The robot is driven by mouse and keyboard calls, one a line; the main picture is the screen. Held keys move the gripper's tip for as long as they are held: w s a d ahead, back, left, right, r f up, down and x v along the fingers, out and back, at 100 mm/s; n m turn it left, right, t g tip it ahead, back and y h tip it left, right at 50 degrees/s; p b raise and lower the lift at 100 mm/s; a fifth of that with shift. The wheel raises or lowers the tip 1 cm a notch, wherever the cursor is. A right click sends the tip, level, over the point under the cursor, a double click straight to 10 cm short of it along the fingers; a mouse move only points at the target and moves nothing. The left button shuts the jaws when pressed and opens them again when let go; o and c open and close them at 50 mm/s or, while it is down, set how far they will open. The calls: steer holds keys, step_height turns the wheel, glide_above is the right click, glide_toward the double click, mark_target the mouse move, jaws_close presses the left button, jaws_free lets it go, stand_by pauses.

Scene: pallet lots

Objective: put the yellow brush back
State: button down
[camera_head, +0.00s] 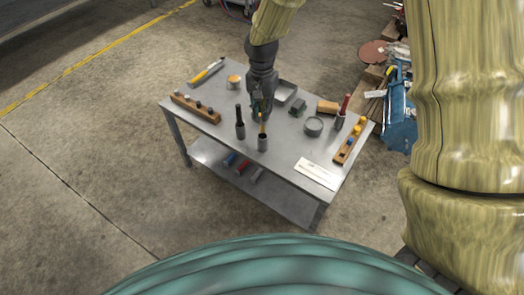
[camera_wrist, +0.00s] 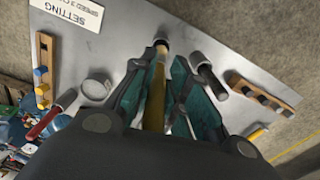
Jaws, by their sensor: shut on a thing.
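My gripper (camera_head: 262,106) is over the middle of the grey table and shut on the yellow brush (camera_head: 262,126). The brush is roughly upright, its handle running down from the jaws. In the wrist view the yellow handle (camera_wrist: 155,98) lies between the teal fingers (camera_wrist: 152,85). Its lower end meets a small dark cup (camera_head: 263,143) on the table. The end seems to be at or inside the cup's mouth; how deep, I cannot tell. The bristles are not clearly visible.
A cup with a black-handled tool (camera_head: 240,118) stands close left. A red-handled tool (camera_head: 345,104), round dish (camera_head: 313,126) and pegged rack (camera_head: 349,146) are right. Another rack (camera_head: 195,107), a yellow-handled tool (camera_head: 207,72) and tan pot (camera_head: 234,82) are left. A sign (camera_head: 317,173) lies at the front.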

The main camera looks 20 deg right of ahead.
mark_target(263, 131)
steer(key=shift+f, duration=0.1)
steer(key=shift+f, duration=4.75)
steer(key=c, duration=1.4)
jaws_free()
steer(key=shift+f, duration=0.1)
steer(key=shift+f+b, duration=0.3)
steer(key=shift+b, duration=0.5)
steer(key=r, duration=0.3)
steer(key=r+p, duration=0.1)
steer(key=r, duration=0.7)
steer(key=shift+w+d+r+p, duration=0.15)
steer(key=shift+d+p, duration=0.15)
steer(key=shift+p, duration=0.1)
